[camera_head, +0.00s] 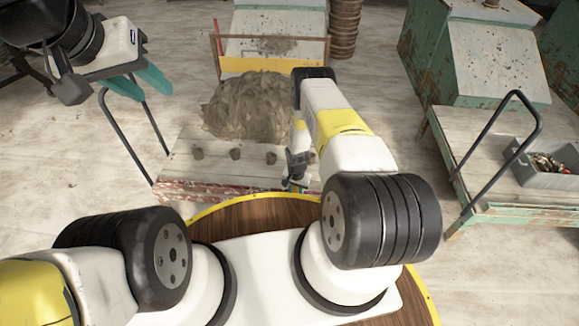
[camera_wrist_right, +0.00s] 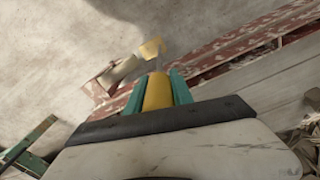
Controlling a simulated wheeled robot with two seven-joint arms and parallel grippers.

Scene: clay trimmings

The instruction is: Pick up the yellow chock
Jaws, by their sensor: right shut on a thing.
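In the right wrist view the yellow chock (camera_wrist_right: 158,92) stands between the two green fingers of my right gripper (camera_wrist_right: 157,84), which is shut on it. Its lower part is hidden by the gripper body. In the head view my right gripper (camera_head: 296,186) is small and partly hidden by its arm, near the front edge of the wooden platform; only a bit of yellow shows there. My left gripper (camera_head: 153,94) hangs at the upper left with its teal fingers apart and nothing between them.
A clay heap (camera_head: 247,106) and several small dark lumps lie on the platform (camera_head: 190,176), which has a black rail at left. A cart (camera_head: 510,180) with a grey bin (camera_head: 550,172) stands at right. In the right wrist view, a pale piece (camera_wrist_right: 128,68) lies beyond the fingers.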

